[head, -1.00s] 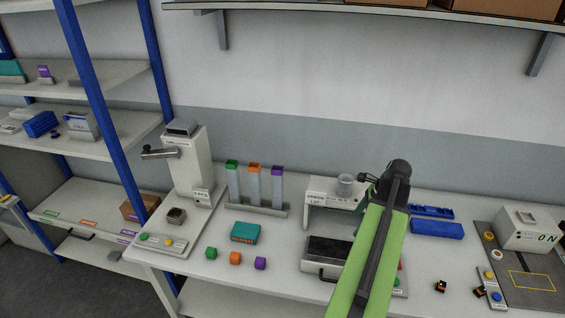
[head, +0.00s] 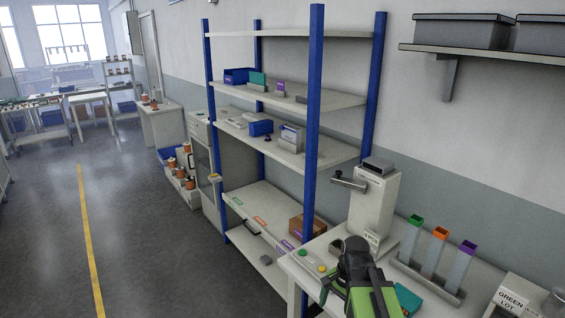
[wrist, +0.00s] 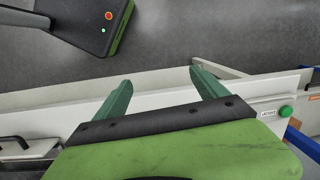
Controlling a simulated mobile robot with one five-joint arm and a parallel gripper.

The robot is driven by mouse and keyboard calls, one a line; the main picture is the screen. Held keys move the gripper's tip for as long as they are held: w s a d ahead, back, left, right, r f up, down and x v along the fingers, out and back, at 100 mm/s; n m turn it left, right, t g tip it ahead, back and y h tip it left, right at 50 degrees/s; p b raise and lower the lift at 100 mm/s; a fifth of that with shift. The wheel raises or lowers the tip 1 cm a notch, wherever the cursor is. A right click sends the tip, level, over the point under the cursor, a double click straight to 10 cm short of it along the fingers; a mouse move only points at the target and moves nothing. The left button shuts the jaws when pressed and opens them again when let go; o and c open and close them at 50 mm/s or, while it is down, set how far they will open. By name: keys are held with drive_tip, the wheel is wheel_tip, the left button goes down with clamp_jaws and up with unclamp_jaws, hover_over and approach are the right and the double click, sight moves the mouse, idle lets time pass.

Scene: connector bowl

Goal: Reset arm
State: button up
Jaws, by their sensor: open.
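My gripper (wrist: 162,90) shows in the wrist view with its two green fingers spread wide apart and nothing between them. The floor and the white front edge of the workbench (wrist: 60,102) lie beyond the fingers. In the head view my green and black arm rises at the bottom centre. The arm's dark upper part is in front of the bench's left end, near the press-like machine (head: 373,205), and hides part of the bench top.
A blue-posted shelf rack (head: 315,110) stands left of the bench. Three coloured tubes (head: 434,252) stand in a holder on the bench, with a teal box (head: 407,300) near them. A green button (wrist: 287,111) is at right in the wrist view. The aisle floor (head: 140,220) is clear.

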drive_tip(key=n, duration=0.3)
drive_tip(key=s+n+h, duration=0.1)
drive_tip(key=n, duration=0.2)
drive_tip(key=a+n, duration=0.1)
drive_tip(key=n, duration=0.2)
drive_tip(key=shift+s+a+f+n+h, duration=0.1)
drive_tip(key=shift+s+f+n+h, duration=0.05)
drive_tip(key=shift+f+n+h, duration=0.2)
drive_tip(key=shift+c, duration=0.4)
